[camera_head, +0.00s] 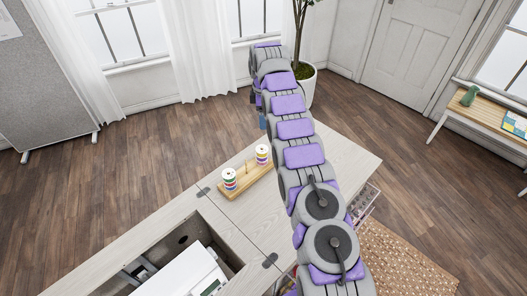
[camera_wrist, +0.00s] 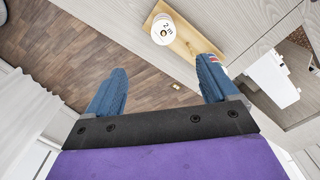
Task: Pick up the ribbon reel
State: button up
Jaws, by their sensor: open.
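Two short stacks of reels stand upright on a wooden holder (camera_head: 247,179) on the cabinet top. The left stack (camera_head: 229,180) shows white, green, blue and red bands. The right stack (camera_head: 262,154) shows white, yellow and purple. I cannot tell which one is the ribbon reel. My gripper (camera_head: 263,121) hangs beyond the cabinet's far edge, apart from both stacks. In the wrist view its blue fingers (camera_wrist: 162,70) are spread and empty. A white-topped stack (camera_wrist: 162,30) on the holder (camera_wrist: 192,43) lies ahead of them. The right finger mostly hides the other stack.
The pale cabinet top (camera_head: 330,150) is clear right of the holder. At the left it has an opening with a white sewing machine (camera_head: 185,272) inside. A potted plant (camera_head: 301,84) stands behind my arm. A side table (camera_head: 480,115) is at far right.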

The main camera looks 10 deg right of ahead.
jog(key=b, duration=0.3)
send_over(262, 148)
notch_tip(262, 148, down, 12)
jog(key=shift+w+f+b, duration=0.1)
jog(key=shift+f+b, duration=0.75)
jog(key=shift+f, duration=1.8)
jog(key=shift+r, duration=0.1)
jog(key=shift+c, duration=0.2)
jog(key=c, duration=1.1)
